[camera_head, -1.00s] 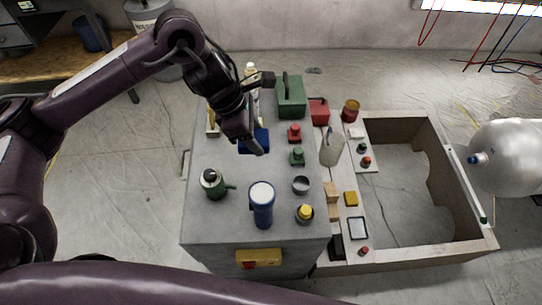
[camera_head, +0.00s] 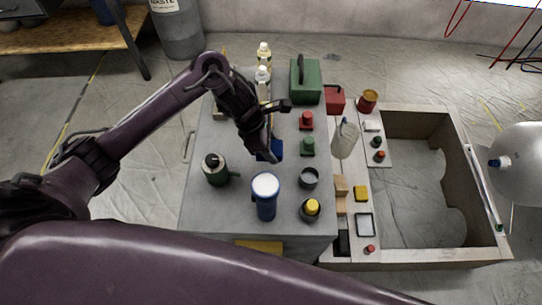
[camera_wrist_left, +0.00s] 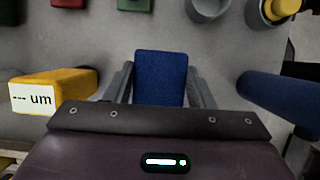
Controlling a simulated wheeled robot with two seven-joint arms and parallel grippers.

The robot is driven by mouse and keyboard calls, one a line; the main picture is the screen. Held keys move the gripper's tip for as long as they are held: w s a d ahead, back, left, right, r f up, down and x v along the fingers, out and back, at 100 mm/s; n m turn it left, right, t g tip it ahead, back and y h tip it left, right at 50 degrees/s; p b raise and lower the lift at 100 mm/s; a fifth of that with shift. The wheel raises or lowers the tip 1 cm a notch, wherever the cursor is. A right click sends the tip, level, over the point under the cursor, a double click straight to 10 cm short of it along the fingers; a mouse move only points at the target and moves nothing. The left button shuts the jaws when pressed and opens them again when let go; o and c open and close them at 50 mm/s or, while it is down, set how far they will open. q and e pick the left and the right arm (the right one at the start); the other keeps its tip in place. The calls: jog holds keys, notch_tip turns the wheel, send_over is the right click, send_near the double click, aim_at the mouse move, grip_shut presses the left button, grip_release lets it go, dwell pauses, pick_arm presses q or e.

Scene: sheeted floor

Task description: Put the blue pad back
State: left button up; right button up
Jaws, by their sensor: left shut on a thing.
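The blue pad (camera_head: 277,150) is partly hidden by my left gripper (camera_head: 271,145) in the head view, over the grey bench top (camera_head: 240,225). In the left wrist view the blue pad (camera_wrist_left: 160,77) lies between the two grey fingers of my left gripper (camera_wrist_left: 160,88), which is shut on it. A green block (camera_head: 308,146) and a red block (camera_head: 306,121) are just right of the pad. I cannot tell how high the pad is above the bench. My right gripper is not in view.
A blue jar with a white lid (camera_head: 265,193), a dark green mug (camera_head: 215,170) and a grey cup (camera_head: 309,178) stand nearer. Bottles (camera_head: 263,80) and a green box (camera_head: 305,82) stand behind. A yellow labelled block (camera_wrist_left: 55,90) lies beside my gripper.

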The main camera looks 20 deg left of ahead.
pick_arm(q)
jog(key=shift+f, duration=2.25)
jog(key=o, duration=0.9)
jog(key=shift+o, duration=0.2)
jog(key=shift+r, duration=0.15)
jog(key=v, duration=1.1)
jog(key=shift+a+r+p, duration=0.2)
jog(key=shift+r+p, duration=0.15)
jog(key=shift+p, duration=0.05)
